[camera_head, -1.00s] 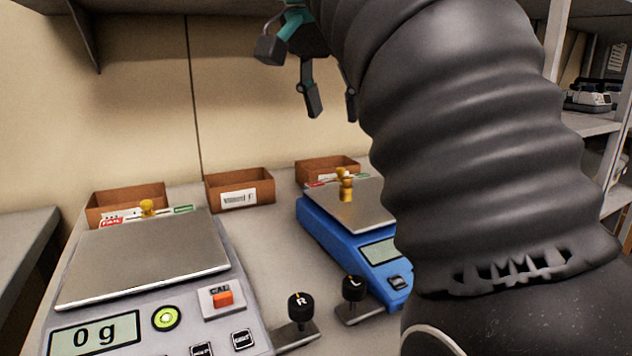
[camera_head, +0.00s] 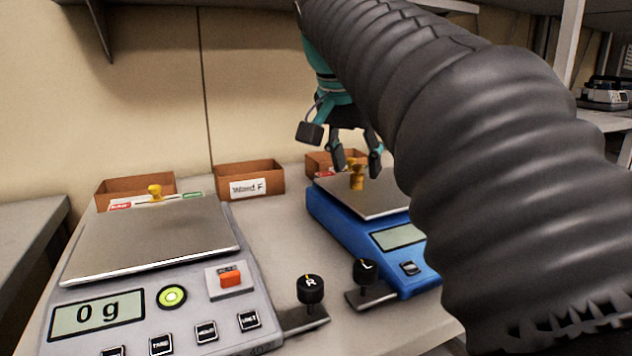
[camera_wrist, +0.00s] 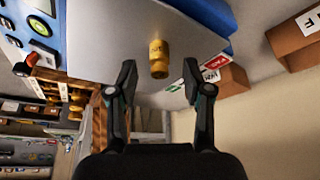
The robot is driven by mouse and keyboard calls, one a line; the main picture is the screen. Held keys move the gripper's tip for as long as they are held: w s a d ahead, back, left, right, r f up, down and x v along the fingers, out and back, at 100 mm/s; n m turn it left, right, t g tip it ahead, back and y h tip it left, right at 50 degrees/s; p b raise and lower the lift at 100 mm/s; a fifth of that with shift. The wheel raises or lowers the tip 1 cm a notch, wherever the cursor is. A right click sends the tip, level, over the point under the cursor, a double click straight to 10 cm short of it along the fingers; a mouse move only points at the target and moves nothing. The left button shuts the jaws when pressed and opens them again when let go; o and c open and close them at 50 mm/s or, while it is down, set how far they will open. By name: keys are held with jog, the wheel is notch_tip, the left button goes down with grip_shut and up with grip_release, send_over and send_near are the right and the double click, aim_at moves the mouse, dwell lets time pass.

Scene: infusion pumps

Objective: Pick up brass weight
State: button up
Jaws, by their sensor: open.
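A brass weight (camera_head: 357,180) stands on the metal pan (camera_head: 388,206) of the blue scale (camera_head: 345,230) at the right in the head view. In the wrist view the brass weight (camera_wrist: 159,58) is centred ahead of my fingers. My gripper (camera_head: 356,172) is open and empty, with its fingers close to the weight in the head view. In the wrist view my gripper (camera_wrist: 159,78) has a fingertip on either side of the weight's near end. Contact is not visible, and the exact depth is hard to tell.
A grey scale (camera_head: 150,240) reading 0 g stands at left; another brass weight (camera_head: 155,193) shows at its far edge. Cardboard bins (camera_head: 250,182) line the wall. Black knobs marked R (camera_head: 311,290) and L (camera_head: 365,272) stand in front. A shelf (camera_head: 240,3) is overhead.

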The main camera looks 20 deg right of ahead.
aim_at(360, 166)
jog(key=shift+w+d+f, duration=0.1)
jog(key=shift+f, duration=0.2)
grip_shut()
jog(key=shift+r, duration=0.15)
jog(key=shift+r, duration=0.55)
jog(key=r, duration=0.1)
jog(key=r+p, duration=0.1)
jog(key=r, duration=0.1)
jog(key=shift+d+r, duration=0.15)
jog(key=shift+d, duration=0.1)
jog(key=s+d+r+p, duration=0.2)
jog(key=s+d+r, duration=0.4)
jog(key=d, duration=0.3)
jog(key=shift+d+r, duration=0.2)
jog(key=shift+d, duration=0.2)
